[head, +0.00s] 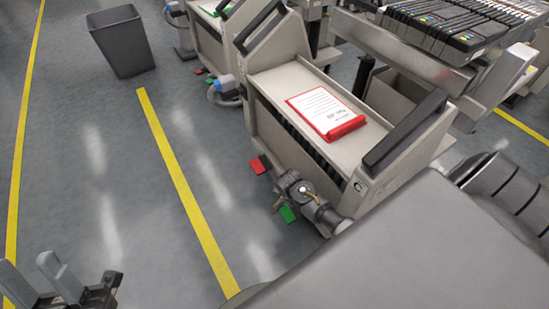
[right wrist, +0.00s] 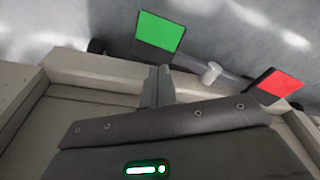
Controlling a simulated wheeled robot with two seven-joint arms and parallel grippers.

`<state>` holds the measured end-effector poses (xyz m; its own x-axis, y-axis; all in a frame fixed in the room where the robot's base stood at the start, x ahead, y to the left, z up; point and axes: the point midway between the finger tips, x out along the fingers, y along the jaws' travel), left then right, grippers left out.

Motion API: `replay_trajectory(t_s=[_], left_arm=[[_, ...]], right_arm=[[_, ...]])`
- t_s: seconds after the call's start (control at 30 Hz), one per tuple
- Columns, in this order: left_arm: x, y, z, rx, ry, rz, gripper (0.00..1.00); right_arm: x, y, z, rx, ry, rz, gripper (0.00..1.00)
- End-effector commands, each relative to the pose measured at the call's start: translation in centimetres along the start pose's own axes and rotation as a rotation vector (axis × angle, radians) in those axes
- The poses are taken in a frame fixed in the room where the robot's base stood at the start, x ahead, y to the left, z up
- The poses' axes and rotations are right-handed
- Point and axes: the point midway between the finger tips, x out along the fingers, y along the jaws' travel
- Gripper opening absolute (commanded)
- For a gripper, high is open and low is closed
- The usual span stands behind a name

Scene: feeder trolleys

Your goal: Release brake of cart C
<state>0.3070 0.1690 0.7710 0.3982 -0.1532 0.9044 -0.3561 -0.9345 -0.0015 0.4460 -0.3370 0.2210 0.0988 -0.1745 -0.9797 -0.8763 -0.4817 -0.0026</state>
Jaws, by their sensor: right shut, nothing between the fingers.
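Cart C (head: 395,178) is a beige trolley with a letter C on its end panel, right of centre in the head view. Its red pedal (head: 257,166) and green pedal (head: 287,214) stick out low on its left side. In the right wrist view the green pedal (right wrist: 160,31) is at the top and the red pedal (right wrist: 275,86) is at the right. My right gripper (right wrist: 157,85) is shut and empty, its fingertips just below the green pedal in that picture; I cannot tell whether they touch. My left gripper (head: 38,280) is open and empty at the lower left, far from the cart.
A red clipboard (head: 345,124) with a paper lies on cart C. Another similar cart (head: 207,42) stands behind it. A grey bin (head: 122,42) stands at the upper left. A rack with dark cartridges (head: 440,25) is at the upper right. The floor between the yellow lines is clear.

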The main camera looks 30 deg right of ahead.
Motion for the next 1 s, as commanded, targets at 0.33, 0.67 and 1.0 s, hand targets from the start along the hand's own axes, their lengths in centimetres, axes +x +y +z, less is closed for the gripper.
replay_trajectory(t_s=[0.33, 0.67, 1.0], left_arm=[[0.6, 1.7, 3.3, -0.042, -0.284, 0.045, 0.41], [-0.5, 3.3, 6.2, -0.067, -0.566, 0.092, 0.41], [-2.9, 4.8, 8.3, -0.078, -0.842, 0.141, 0.41]], right_arm=[[-1.6, 0.1, -0.3, 0.001, -0.001, 0.002, 0.00], [-3.0, 0.0, -0.6, 0.000, -0.001, 0.001, 0.00], [-4.3, 0.1, -0.9, 0.001, 0.000, 0.001, 0.00]])
